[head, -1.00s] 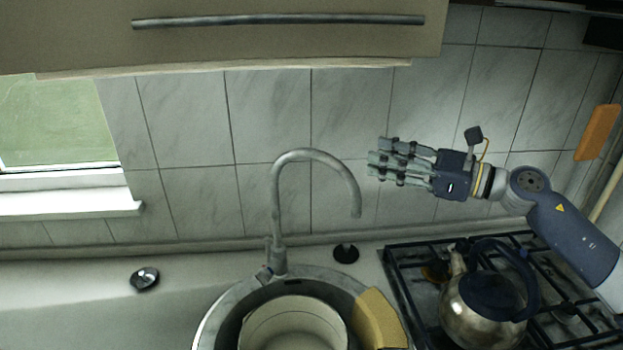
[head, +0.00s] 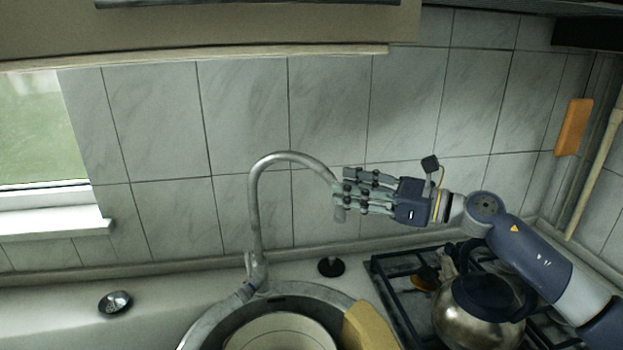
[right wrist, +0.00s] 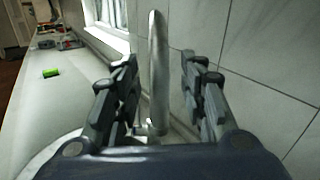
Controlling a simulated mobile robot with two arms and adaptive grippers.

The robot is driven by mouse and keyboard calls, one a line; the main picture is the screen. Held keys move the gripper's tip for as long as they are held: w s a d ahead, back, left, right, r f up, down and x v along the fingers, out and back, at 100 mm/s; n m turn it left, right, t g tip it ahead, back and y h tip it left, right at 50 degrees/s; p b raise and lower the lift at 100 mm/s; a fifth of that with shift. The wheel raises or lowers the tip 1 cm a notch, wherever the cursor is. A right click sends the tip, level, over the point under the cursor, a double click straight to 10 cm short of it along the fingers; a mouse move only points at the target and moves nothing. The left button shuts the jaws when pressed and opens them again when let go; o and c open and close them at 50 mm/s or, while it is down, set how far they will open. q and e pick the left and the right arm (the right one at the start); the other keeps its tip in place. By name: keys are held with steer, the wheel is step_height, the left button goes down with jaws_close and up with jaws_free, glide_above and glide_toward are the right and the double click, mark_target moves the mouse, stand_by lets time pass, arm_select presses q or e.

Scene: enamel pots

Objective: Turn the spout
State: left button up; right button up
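The curved metal spout (head: 254,205) rises behind the round sink and arches over to the right. My right gripper (head: 345,192) is at the downturned end of the spout in the head view, its fingers overlapping it. In the right wrist view the spout (right wrist: 158,75) stands between the two spread finger sets of my right gripper (right wrist: 160,95), with gaps on both sides. The gripper is open and does not visibly touch the spout. My left gripper is not in view.
A kettle (head: 475,318) stands on the stove (head: 392,292) below my right arm. A tiled wall (head: 330,90) is behind. A green object (right wrist: 51,72) lies on the counter.

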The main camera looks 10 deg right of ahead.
mark_target(320, 181)
steer(key=p+x, duration=0.3)
steer(key=x, duration=0.4)
steer(key=shift+w+a+r, duration=0.15)
steer(key=shift+a, duration=0.1)
steer(key=shift+w+a, duration=0.35)
steer(key=shift+a, duration=0.15)
jaws_close()
